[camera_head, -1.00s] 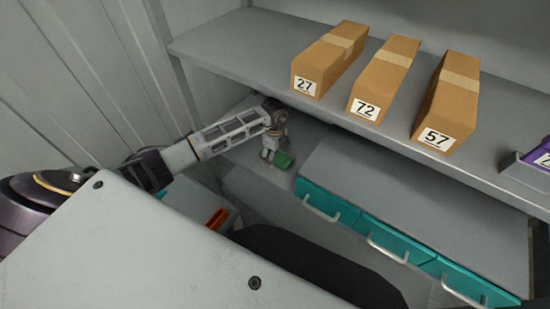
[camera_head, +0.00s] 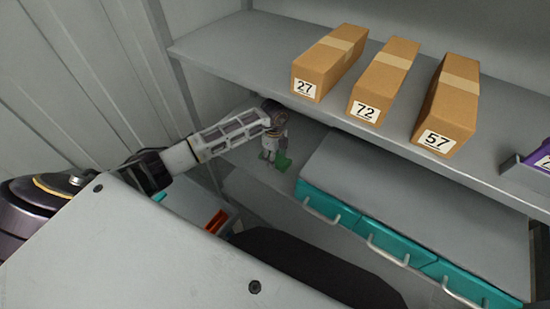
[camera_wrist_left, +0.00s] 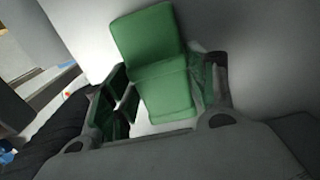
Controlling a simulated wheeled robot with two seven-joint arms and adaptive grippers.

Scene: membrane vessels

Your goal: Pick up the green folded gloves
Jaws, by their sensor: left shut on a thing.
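The green folded gloves (camera_wrist_left: 155,65) lie between the two fingers of my left gripper (camera_wrist_left: 165,95) in the left wrist view. They look like a flat green block with a fold across the middle. In the head view the gloves (camera_head: 283,161) show as a small green patch at my left gripper (camera_head: 274,157), over the lower shelf left of the teal drawers. My left gripper is shut on the gloves. Whether they touch the shelf cannot be told. My right gripper is not in view.
Cardboard boxes 27 (camera_head: 327,64), 72 (camera_head: 384,80) and 57 (camera_head: 448,105) stand on the upper shelf (camera_head: 245,52), just above my left arm. A drawer unit (camera_head: 425,200) with teal fronts is right of the gripper. A corrugated wall (camera_head: 90,75) is at the left.

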